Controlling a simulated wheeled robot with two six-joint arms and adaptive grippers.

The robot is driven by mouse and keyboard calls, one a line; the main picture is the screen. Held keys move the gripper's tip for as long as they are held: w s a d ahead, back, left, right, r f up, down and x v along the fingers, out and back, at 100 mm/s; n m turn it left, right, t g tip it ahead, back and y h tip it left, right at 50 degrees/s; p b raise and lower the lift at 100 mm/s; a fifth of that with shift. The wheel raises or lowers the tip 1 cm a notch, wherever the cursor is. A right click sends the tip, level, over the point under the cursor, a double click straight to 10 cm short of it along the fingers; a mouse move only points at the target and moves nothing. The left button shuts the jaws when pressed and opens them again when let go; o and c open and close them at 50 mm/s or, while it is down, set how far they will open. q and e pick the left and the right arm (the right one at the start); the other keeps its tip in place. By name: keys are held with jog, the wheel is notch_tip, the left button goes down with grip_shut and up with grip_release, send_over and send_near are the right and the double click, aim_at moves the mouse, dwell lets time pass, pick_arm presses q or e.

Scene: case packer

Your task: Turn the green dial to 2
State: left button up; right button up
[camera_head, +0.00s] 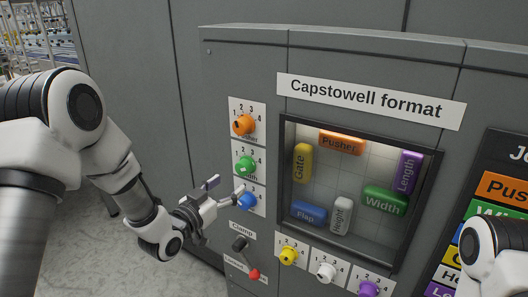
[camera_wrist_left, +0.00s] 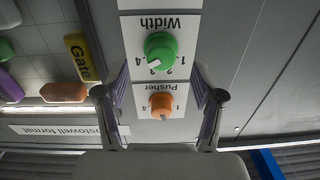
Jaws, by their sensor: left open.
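The green dial (camera_head: 245,165) is a round knob on a white "Width" card with numbers 1 to 4, on the grey cabinet's left side. In the left wrist view the green dial (camera_wrist_left: 160,52) appears upside down, its white pointer seemingly toward 3. My left gripper (camera_head: 227,187) is open and empty, in front of the panel, slightly below and left of the green dial in the head view. In the left wrist view its fingers (camera_wrist_left: 159,88) stand apart on both sides of the column of dials, touching none that I can tell. My right gripper is out of view.
An orange dial (camera_head: 243,124) sits above the green one and a blue dial (camera_head: 247,200) below. A black lever (camera_head: 240,243) and a red knob (camera_head: 254,274) are lower. Yellow (camera_head: 288,256), white (camera_head: 326,271) and purple (camera_head: 368,289) dials run below the window.

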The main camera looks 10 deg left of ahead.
aim_at(240, 170)
pick_arm(q)
jog(key=x, duration=0.2)
jog(key=p+x, duration=0.1)
jog(key=x, duration=0.2)
jog(key=r+p+x, duration=0.1)
jog(key=x, duration=0.1)
jog(key=shift+w+r, duration=0.15)
jog(key=shift+w, duration=0.05)
jog(key=shift+s, duration=0.1)
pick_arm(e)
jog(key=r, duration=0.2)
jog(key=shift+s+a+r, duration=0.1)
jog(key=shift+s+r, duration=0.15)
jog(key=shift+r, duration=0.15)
pick_arm(q)
jog(key=c, duration=0.7)
jog(key=shift+a+r, duration=0.1)
jog(key=c, duration=0.4)
